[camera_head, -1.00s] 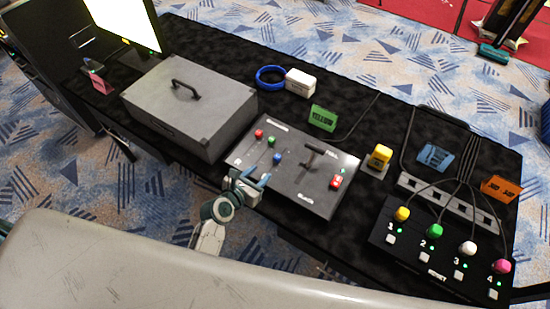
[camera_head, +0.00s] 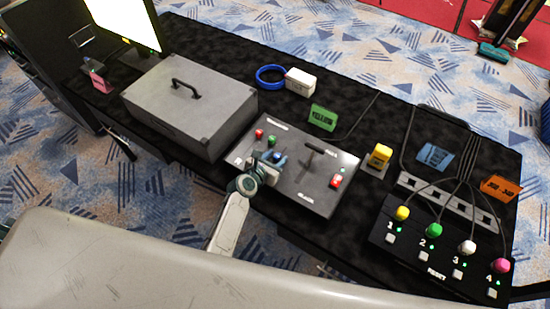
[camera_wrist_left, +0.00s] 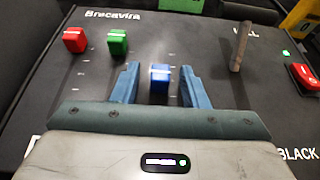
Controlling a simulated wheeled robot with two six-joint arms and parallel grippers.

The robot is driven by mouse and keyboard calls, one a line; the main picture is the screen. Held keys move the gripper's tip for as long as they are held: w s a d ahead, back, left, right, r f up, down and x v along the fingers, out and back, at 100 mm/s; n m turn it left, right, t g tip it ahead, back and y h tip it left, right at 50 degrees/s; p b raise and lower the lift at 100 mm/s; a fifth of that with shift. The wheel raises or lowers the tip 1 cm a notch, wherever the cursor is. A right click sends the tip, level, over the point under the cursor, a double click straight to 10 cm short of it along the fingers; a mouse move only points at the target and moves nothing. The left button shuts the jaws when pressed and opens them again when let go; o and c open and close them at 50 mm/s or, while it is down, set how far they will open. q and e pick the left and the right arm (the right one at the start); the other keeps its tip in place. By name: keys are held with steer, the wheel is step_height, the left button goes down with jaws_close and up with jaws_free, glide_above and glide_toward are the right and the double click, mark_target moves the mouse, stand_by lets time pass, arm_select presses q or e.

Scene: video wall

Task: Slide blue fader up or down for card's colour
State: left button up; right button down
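The blue fader (camera_wrist_left: 160,79) sits on the grey panel (camera_wrist_left: 215,35), between the blue fingers of my left gripper (camera_wrist_left: 161,85). The fingers are open, with a visible gap on each side of the fader. In the head view my left gripper (camera_head: 270,158) is over the panel's left half and partly covers the blue fader (camera_head: 280,157). The red fader (camera_wrist_left: 75,40) and green fader (camera_wrist_left: 118,41) stand left of it and higher up their tracks. A green card (camera_head: 323,117) reading YELLOW stands behind the panel. My right gripper is not in view.
A T-handled lever (camera_head: 313,150) and a red switch (camera_head: 336,181) are on the panel's right half. A grey case (camera_head: 190,105) stands close on the left. A yellow button (camera_head: 380,156) and a box of coloured knobs (camera_head: 440,250) are to the right.

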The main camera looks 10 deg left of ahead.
mark_target(275, 161)
arm_select(q)
jaws_close()
steer(key=shift+s+a+p, duration=0.25)
steer(key=shift+s+a, duration=0.05)
steer(key=shift+s, duration=0.5)
steer(key=shift+s+a+p, duration=0.2)
steer(key=shift+s+a, duration=0.05)
steer(key=shift+s, duration=0.55)
steer(key=shift+s+a, duration=0.1)
steer(key=shift+s, duration=0.15)
steer(key=shift+w+f, duration=0.1)
steer(key=shift+f, duration=0.05)
jaws_free()
steer(key=shift+s, duration=0.2)
